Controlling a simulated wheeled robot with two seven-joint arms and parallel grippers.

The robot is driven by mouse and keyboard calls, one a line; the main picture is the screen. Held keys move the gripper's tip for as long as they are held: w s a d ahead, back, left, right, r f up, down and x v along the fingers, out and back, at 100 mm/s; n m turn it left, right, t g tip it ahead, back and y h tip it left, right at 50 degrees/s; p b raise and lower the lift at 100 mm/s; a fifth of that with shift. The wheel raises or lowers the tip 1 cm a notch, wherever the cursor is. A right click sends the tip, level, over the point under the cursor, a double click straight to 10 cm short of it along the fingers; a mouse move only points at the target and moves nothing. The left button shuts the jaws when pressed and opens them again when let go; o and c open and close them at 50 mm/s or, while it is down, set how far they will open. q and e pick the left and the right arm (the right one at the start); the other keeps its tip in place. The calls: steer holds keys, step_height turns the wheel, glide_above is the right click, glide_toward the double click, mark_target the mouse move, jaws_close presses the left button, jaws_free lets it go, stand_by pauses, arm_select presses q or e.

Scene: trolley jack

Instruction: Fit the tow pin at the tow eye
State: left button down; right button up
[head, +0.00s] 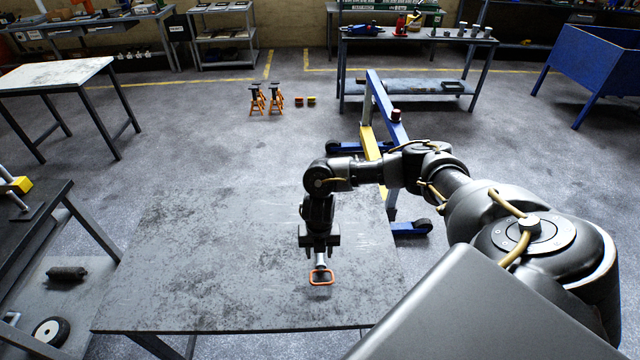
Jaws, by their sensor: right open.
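My right gripper (320,252) points down over the grey metal table in the middle of the head view. Its jaws are open. An orange loop (321,284), with a short pale metal part running up from it, is right below the fingers. It looks like the tow pin with its handle. The upper end of the pale part is between or just behind the fingertips, and I cannot tell whether they touch it. I cannot make out the tow eye. My left gripper is not in view.
The grey table (200,270) is otherwise clear. A blue and yellow hoist (383,105) stands behind it. A dark bench (30,215) is at the left, with a wheel (50,332) on its lower shelf. Orange jack stands (275,97) are on the open floor farther back.

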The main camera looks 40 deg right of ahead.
mark_target(321, 261)
steer(key=f, duration=0.2)
steer(key=f+p, duration=0.1)
steer(key=f, duration=0.1)
steer(key=shift+s+d+f, duration=0.15)
steer(key=shift+d, duration=0.05)
steer(key=shift+f, duration=0.3)
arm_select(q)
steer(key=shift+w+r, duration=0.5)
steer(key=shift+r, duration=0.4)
arm_select(e)
steer(key=shift+c, duration=0.4)
steer(key=shift+c, duration=1.2)
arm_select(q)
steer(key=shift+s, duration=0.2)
arm_select(e)
jaws_close()
